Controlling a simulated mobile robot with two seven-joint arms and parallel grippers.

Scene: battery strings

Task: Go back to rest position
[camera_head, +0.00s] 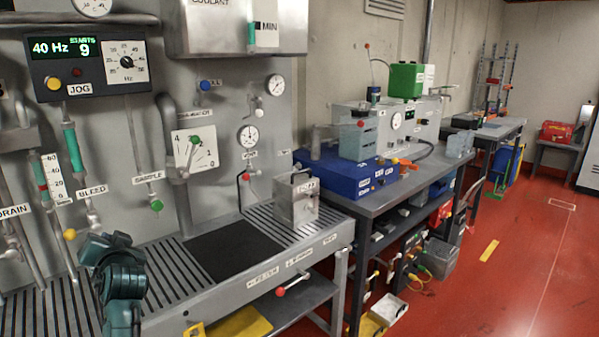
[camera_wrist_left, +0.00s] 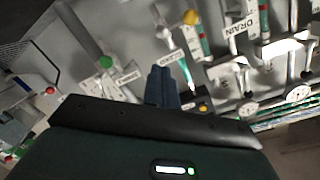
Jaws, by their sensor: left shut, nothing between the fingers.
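My left gripper (camera_head: 106,248) is the dark teal shape at the lower left of the head view, in front of the panel and above the slatted bench (camera_head: 165,285). In the left wrist view its fingers (camera_wrist_left: 160,86) are together and empty, apart from the panel. The green sample knob (camera_head: 156,205) is to its right in the head view and also shows in the wrist view (camera_wrist_left: 106,62). The yellow bleed knob (camera_head: 70,234) is just to its left and also shows in the wrist view (camera_wrist_left: 192,17). My right gripper is not in view.
A small metal box (camera_head: 296,201) stands on the bench beside a dark mat (camera_head: 232,252). A red-ended lever (camera_head: 293,285) sticks out from the bench front. A blue case (camera_head: 347,178) is on the neighbouring table. The red floor (camera_head: 500,290) at right is mostly clear.

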